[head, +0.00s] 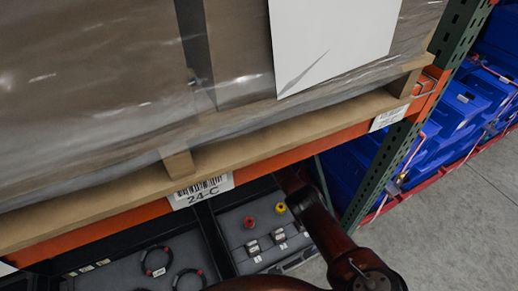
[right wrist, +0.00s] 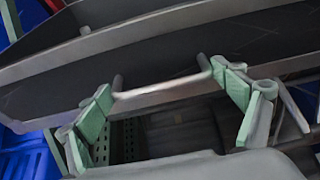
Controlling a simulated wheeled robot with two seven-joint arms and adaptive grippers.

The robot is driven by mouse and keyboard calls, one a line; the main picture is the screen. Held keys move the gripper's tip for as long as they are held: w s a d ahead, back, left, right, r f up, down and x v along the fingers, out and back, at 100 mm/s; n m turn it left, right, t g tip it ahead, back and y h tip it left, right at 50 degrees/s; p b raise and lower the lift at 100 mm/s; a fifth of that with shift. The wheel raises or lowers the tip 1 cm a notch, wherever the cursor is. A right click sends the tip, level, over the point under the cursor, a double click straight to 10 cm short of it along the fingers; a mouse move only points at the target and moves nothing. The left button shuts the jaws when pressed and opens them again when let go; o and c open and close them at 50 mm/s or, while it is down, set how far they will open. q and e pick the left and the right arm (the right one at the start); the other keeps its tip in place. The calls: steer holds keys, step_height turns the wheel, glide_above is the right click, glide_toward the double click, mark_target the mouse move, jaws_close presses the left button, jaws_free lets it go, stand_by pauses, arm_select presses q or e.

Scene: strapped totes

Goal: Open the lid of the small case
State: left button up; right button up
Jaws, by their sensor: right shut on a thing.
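The small case (head: 236,240) lies under the orange shelf beam in the head view. Its grey inside shows, with a red knob, a yellow knob and several metal fittings. My right arm reaches in from the lower right, and its gripper is hidden there. In the right wrist view, my right gripper (right wrist: 166,88) has its green pads at both ends of a metal bracket handle (right wrist: 160,88) and is shut on it. The handle sits on the edge of a dark grey panel (right wrist: 250,42), which looks like the lid. How far it is raised is unclear. My left gripper is out of view.
A case with black cables (head: 205,245) lies left of the small case. The orange beam (head: 140,218), with a wrapped pallet load (head: 120,100) above it, overhangs both. A green upright (head: 400,140) and blue totes (head: 350,165) stand at the right.

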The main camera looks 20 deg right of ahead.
steer(key=shift+d, duration=0.1)
steer(key=o, duration=1.3)
steer(key=shift+o, duration=1.1)
steer(key=shift+w, duration=0.1)
steer(key=shift+r, duration=0.1)
steer(key=v, duration=1.2)
